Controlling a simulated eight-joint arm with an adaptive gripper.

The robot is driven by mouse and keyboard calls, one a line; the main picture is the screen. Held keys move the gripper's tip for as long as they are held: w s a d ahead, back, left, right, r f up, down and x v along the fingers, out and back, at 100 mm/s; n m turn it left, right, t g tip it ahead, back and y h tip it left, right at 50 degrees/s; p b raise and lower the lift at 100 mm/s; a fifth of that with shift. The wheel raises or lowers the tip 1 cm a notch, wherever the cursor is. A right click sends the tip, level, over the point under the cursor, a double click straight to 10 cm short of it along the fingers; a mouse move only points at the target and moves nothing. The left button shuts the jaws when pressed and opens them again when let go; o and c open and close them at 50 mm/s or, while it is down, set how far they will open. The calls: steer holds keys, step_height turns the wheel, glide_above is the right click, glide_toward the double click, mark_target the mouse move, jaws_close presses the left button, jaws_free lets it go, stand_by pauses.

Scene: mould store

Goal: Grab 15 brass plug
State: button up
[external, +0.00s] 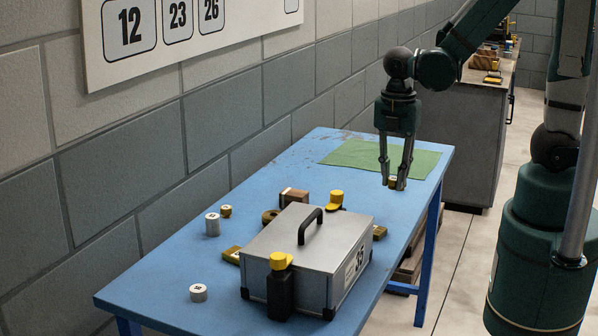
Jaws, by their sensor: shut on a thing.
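The number on this plug is too small to read. Another small brass plug (226,211) stands at the left of the table, beside a white-topped grey cylinder.
A grey metal case (290,262) with a black handle and the number 35 fills the table's near middle. Around it are a yellow-capped black item (280,286), white-topped cylinders (212,224) (198,293) and a wooden block (294,197).

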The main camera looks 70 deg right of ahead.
steer(key=shift+r, duration=0.95)
